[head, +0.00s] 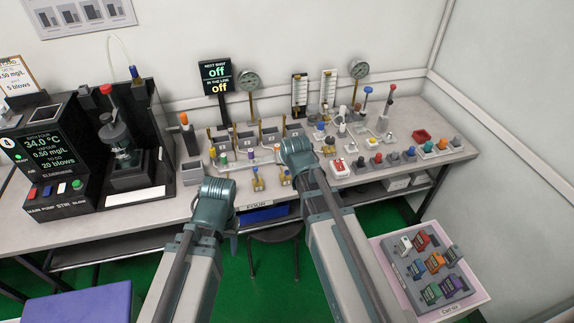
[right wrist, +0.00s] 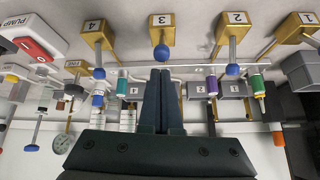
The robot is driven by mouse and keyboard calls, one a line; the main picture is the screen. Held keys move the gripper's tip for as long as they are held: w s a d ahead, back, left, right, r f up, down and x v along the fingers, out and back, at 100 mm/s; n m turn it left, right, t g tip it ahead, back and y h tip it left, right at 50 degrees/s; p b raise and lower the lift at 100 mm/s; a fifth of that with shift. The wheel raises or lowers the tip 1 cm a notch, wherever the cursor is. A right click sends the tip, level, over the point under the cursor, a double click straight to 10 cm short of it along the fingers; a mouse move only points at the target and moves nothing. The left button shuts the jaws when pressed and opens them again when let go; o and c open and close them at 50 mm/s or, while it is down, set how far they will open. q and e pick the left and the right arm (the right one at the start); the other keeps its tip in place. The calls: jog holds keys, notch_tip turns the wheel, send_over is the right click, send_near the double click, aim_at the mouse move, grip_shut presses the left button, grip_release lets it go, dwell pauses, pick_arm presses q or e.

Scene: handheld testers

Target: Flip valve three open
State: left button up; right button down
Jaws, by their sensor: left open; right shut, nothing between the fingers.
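Valve three (right wrist: 161,22) is a brass block marked 3 at the top of the right wrist view. Its blue-knobbed lever (right wrist: 161,52) looks short there, seen nearly end-on, while the levers of valve two (right wrist: 236,45) and valve four (right wrist: 99,40) show at length. My right gripper (right wrist: 161,72) is shut and empty, its fingertips just below the blue knob in that picture; I cannot tell whether they touch. In the head view my right wrist hides its fingers. My left gripper (head: 231,236) is open and empty near the table's front edge.
Valve one (right wrist: 296,24) stands at the right of the right wrist view. Purple (right wrist: 212,83) and teal (right wrist: 122,82) fittings flank the fingers. A black machine (head: 50,160) stands at the table's left. A tray (head: 400,262) of small coloured testers is at lower right.

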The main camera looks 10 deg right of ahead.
jog(key=shift+r+p, duration=0.8)
jog(key=shift+r, duration=0.05)
jog(key=shift+w+r+p, duration=0.3)
jog(key=shift+w+p, duration=0.05)
jog(key=shift+w, duration=0.15)
jog(key=p+v, duration=0.7)
jog(key=v, duration=0.2)
jog(key=shift+d+r+p, duration=0.3)
jog(key=shift+p, duration=0.05)
